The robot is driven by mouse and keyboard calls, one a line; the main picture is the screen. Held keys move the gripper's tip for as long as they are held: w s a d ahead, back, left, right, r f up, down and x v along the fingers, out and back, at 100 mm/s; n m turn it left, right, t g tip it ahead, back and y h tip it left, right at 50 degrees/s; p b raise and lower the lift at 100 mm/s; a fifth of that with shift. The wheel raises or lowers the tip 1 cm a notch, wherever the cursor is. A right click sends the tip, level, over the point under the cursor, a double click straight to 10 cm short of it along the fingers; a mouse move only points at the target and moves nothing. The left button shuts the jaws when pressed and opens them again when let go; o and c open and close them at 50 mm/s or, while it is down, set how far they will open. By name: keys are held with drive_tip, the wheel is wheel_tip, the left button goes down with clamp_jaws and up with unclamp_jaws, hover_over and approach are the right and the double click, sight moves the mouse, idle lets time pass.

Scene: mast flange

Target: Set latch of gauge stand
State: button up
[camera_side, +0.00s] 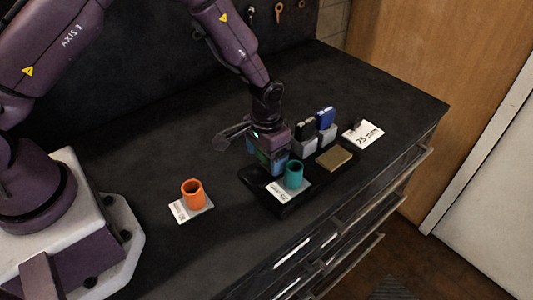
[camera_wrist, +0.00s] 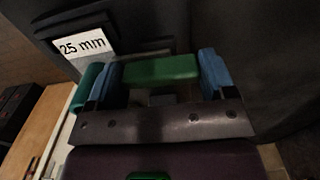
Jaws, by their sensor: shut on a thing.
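My gripper (camera_side: 268,160) is down at the left part of a black stand (camera_side: 283,210), behind a teal cup (camera_side: 293,176). In the wrist view the blue fingers of my gripper (camera_wrist: 163,72) are on either side of a green bar (camera_wrist: 160,67) and shut on it. I cannot tell whether this bar is the latch. The teal cup stands upright on a white label on the stand, and a teal edge (camera_wrist: 88,88) shows beside the left finger in the wrist view. My gripper hides most of the bar in the side view.
An orange cup (camera_side: 193,194) stands on a white card to the left. A brass block (camera_side: 333,159), grey holders with a black piece (camera_side: 305,127) and a blue piece (camera_side: 326,118), and a white "25" card (camera_side: 363,134) are to the right. The counter behind is clear.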

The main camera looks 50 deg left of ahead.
drive_tip(key=o, duration=0.9)
drive_tip(key=shift+d, duration=0.1)
